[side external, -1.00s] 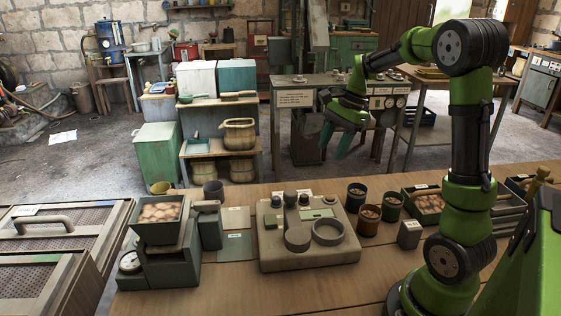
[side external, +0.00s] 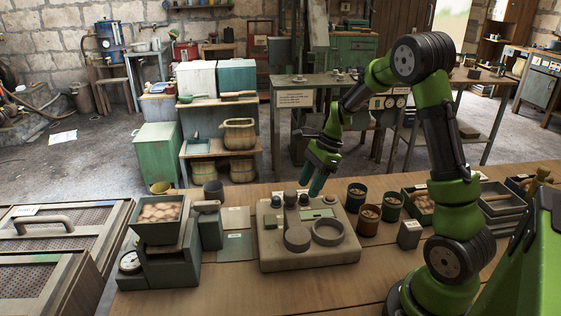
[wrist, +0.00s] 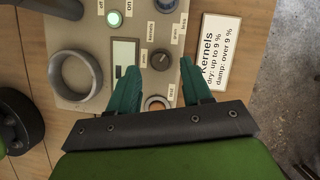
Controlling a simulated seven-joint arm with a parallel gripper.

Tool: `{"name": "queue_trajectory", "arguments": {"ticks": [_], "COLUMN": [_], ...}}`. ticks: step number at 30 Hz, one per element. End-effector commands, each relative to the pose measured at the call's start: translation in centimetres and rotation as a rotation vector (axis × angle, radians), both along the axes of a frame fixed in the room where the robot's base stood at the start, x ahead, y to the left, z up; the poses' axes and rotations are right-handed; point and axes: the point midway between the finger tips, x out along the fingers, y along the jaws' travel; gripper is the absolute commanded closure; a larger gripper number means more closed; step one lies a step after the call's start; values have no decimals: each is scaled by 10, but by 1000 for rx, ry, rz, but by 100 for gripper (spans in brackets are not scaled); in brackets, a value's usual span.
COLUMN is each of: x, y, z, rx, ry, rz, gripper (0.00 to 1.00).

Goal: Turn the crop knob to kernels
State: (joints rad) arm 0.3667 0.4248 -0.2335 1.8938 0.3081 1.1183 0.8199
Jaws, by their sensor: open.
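The crop knob (wrist: 160,60) is a dark round knob on the beige panel of a tester (side external: 285,259). Small labels sit around it, one reading "kernels" (wrist: 151,30); which label its pointer faces is too small to tell. My gripper (wrist: 157,68) is open and empty, and its two teal fingers frame the knob in the wrist view, apart from it. In the side view my gripper (side external: 309,186) hangs above the tester's back edge, fingers pointing down.
A small display (wrist: 125,52), a lit green button (wrist: 115,18) and a ring-shaped cup (wrist: 76,80) are on the panel. A button labelled "test" (wrist: 157,103) lies near my fingers. A "Kernels" card (wrist: 216,55) lies beside the tester. Dark cups (side external: 357,195) stand to its right.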

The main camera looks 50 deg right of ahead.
Motion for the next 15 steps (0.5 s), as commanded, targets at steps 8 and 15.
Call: {"name": "queue_trajectory", "arguments": {"ticks": [8,15], "x": [5,6], "y": [10,10], "z": [-26,-28], "rx": [0,0], "ry": [0,0], "rz": [1,1], "gripper": [51,51]}}
